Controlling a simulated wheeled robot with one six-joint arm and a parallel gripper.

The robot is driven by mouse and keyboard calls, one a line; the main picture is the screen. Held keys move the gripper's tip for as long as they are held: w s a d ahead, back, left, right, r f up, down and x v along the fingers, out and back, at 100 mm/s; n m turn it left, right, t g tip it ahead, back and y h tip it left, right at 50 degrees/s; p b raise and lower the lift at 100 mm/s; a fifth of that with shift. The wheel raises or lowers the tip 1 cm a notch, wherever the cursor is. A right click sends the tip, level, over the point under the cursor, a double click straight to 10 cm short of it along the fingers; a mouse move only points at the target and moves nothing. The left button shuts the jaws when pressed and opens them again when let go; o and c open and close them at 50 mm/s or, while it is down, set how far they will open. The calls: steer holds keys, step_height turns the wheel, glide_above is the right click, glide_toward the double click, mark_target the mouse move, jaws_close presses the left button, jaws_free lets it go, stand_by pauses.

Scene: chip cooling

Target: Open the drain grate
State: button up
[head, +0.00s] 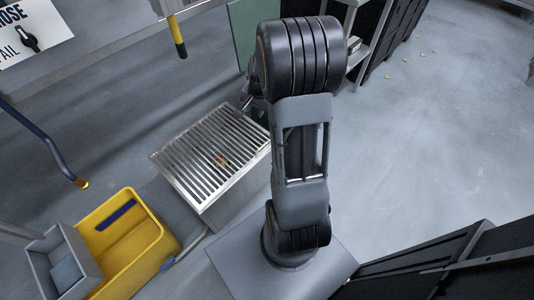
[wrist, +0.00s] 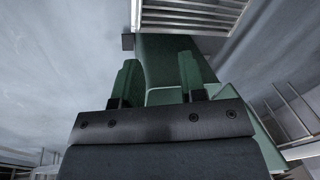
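The drain grate (head: 205,150) is a slatted metal lid lying flat on a grey box, left of my arm in the head view. Its slats also show at the top of the wrist view (wrist: 190,14). A small grey tab (wrist: 128,42) sits at the grate's near corner. My gripper (wrist: 158,75) has two green fingers standing apart, pointing towards the grate's near edge. A green surface lies beyond and between the fingers; I cannot tell whether they touch it. In the head view my arm mostly hides the gripper, beside the grate's far right corner.
A yellow bin (head: 125,240) and a grey tray (head: 65,262) stand at the lower left. A hose with a brass end (head: 82,184) hangs at the left. Dark cabinets (head: 450,262) stand at the lower right. The floor on the right is clear apart from several small chips.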

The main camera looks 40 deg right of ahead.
mark_target(266, 143)
steer(key=w+d+f+m+b, duration=0.1)
steer(key=d+f+b, duration=0.1)
steer(key=f, duration=0.7)
steer(key=w+d+f+m+b, duration=0.1)
steer(key=f+b, duration=0.3)
steer(key=f, duration=0.5)
steer(key=w+d+f+m+b, duration=0.1)
steer(key=d+f+m+b, duration=0.1)
steer(key=f, duration=0.7)
steer(key=shift+d+f+b, duration=0.2)
steer(key=shift+d+b, duration=0.25)
steer(key=shift+d, duration=0.05)
steer(key=shift+d+f+b, duration=0.2)
steer(key=shift+d+b, duration=0.25)
steer(key=shift+d, duration=0.05)
steer(key=shift+c, duration=0.4)
jaws_close()
